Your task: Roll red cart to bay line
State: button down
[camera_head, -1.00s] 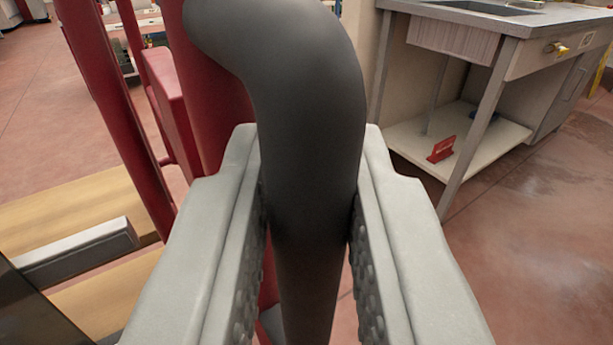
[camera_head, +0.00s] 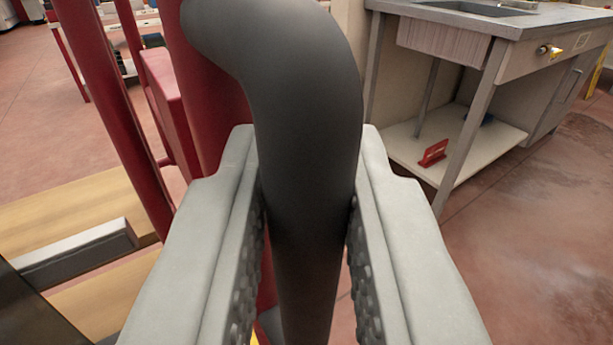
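The red cart (camera_head: 203,110) fills the left and middle of the view, with red upright tubes and wooden deck boards (camera_head: 60,206) low at the left. Its dark grey curved handle (camera_head: 305,130) runs down the middle between the fingers of my gripper (camera_head: 308,220). Both pale grey fingers, with bumpy inner pads, press against the handle's sides. The fingers are shut on it. The handle's lower end is cut off by the bottom edge. No bay line can be made out clearly; a small yellow patch shows at the bottom edge, left of the handle.
A steel sink bench (camera_head: 490,50) with a lower shelf (camera_head: 460,150) stands at the right. A red object (camera_head: 433,153) lies on that shelf. Reddish floor (camera_head: 530,240) is open at the lower right. Red-framed racks stand far at the upper left.

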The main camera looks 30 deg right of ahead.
jog(key=c, duration=1.4)
grip_release()
jog(key=shift+o, duration=0.2)
jog(key=v, duration=1.7)
jog(key=shift+s, duration=0.15)
jog(key=shift+a, duration=0.1)
